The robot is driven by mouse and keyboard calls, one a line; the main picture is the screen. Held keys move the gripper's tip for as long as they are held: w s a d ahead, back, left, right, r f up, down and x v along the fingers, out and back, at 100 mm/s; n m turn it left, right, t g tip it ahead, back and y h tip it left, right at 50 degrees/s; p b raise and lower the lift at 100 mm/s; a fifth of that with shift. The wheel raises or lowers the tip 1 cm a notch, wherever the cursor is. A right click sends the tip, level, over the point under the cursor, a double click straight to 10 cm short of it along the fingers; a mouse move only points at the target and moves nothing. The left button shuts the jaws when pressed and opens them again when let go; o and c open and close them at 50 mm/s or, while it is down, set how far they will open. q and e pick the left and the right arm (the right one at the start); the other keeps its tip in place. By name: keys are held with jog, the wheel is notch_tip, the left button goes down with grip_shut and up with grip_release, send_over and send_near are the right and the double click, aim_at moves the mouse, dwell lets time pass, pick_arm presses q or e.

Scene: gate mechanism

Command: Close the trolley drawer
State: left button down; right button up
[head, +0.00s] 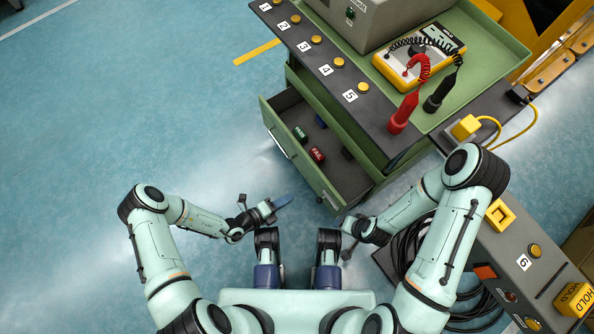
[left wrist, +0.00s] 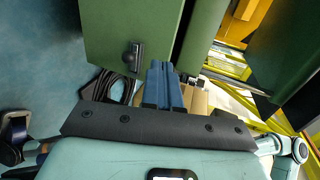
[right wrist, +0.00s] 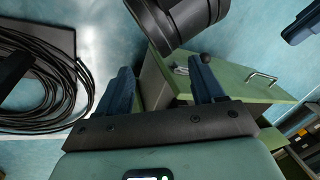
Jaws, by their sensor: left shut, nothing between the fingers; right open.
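The green trolley (head: 455,100) stands right of centre in the head view. Its drawer (head: 300,167) is pulled out toward the left, with a silver handle on its front. The drawer front and handle (right wrist: 262,76) also show in the right wrist view. My left gripper (head: 284,202) is shut and empty, just in front of the drawer's near corner; its blue fingers (left wrist: 164,85) are together beside a green panel (left wrist: 125,30). My right gripper (right wrist: 162,86) is open, its fingers apart near the drawer's near end. In the head view it is mostly hidden by its arm.
Small blocks, one a red FAIL block (head: 317,155), lie inside the drawer. A yellow meter (head: 400,68) and red and black probes sit on the trolley top. A coiled black cable (right wrist: 40,95) and a button console (head: 520,255) are at right. The floor at left is clear.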

pick_arm(q)
jog(key=b, duration=0.2)
send_near(321, 179)
jog(key=f, duration=0.2)
jog(key=w+d, duration=0.1)
jog(key=d, duration=0.1)
jog(key=w+d, duration=0.1)
jog(key=shift+w+d+f+b, duration=0.1)
jog(key=shift+w+d+b, duration=0.25)
jog(key=shift+w+d, duration=0.5)
jog(key=shift+d, duration=0.15)
pick_arm(e)
jog(key=shift+h, duration=0.3)
jog(key=shift+w+d+f, duration=0.1)
jog(key=shift+d+f, duration=0.25)
jog(key=shift+f, duration=0.4)
jog(key=shift+w+d+f, duration=0.1)
jog(key=shift+d+f, duration=0.2)
jog(key=shift+f, duration=0.4)
jog(key=shift+w+d+f, duration=0.1)
jog(key=shift+d+f, duration=0.25)
jog(key=shift+f, duration=0.4)
pick_arm(q)
jog(key=shift+d, duration=0.1)
